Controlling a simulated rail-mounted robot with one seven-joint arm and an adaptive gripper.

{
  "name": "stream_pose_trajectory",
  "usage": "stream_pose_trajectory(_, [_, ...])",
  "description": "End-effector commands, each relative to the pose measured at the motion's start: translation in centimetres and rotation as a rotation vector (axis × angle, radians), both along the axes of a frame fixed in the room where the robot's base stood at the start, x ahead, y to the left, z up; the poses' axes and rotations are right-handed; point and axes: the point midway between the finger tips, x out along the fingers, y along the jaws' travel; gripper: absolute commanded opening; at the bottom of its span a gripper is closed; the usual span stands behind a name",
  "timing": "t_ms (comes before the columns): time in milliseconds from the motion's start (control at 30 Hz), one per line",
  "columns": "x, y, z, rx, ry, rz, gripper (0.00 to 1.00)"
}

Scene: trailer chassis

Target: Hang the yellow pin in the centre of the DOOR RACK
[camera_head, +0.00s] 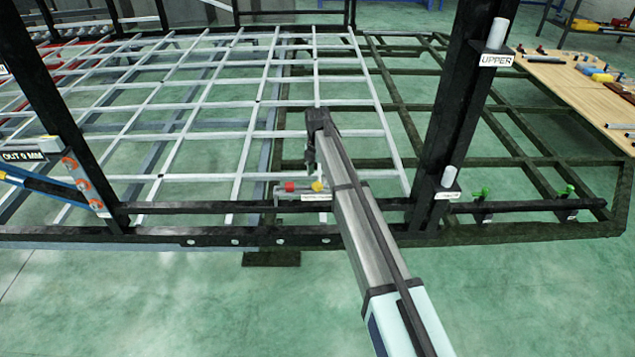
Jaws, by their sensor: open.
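A small yellow piece (319,186), which looks like the yellow pin, is at a small labelled rack (314,197) on the front side of the chassis frame. The label is too small to read, so I cannot confirm it is the DOOR RACK. A red piece (289,187) sits just left of the yellow one. My gripper (311,168) hangs down at the end of my arm, just above and slightly left of the yellow piece. It is open. Its fingers are small and dark, and I cannot tell whether they touch the yellow piece. My arm hides what lies right of it.
A dark post (463,120) with UPPER and lower labelled brackets stands right of my arm. Another dark post (62,110) rises at left. Green-handled clamps (480,194) sit on the front rail. A wooden table (575,90) with tools is at far right.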

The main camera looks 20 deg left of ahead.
Motion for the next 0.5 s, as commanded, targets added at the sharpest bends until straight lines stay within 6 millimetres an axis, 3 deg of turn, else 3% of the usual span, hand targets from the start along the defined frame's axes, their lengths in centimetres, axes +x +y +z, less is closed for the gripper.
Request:
stream_pose_trajectory(300, [0.1, 0.1, 6.2, 0.001, -0.002, 0.0, 0.57])
stream_pose_trajectory(500, [0.1, 0.0, 8.3, 0.001, -0.001, 0.0, 0.57])
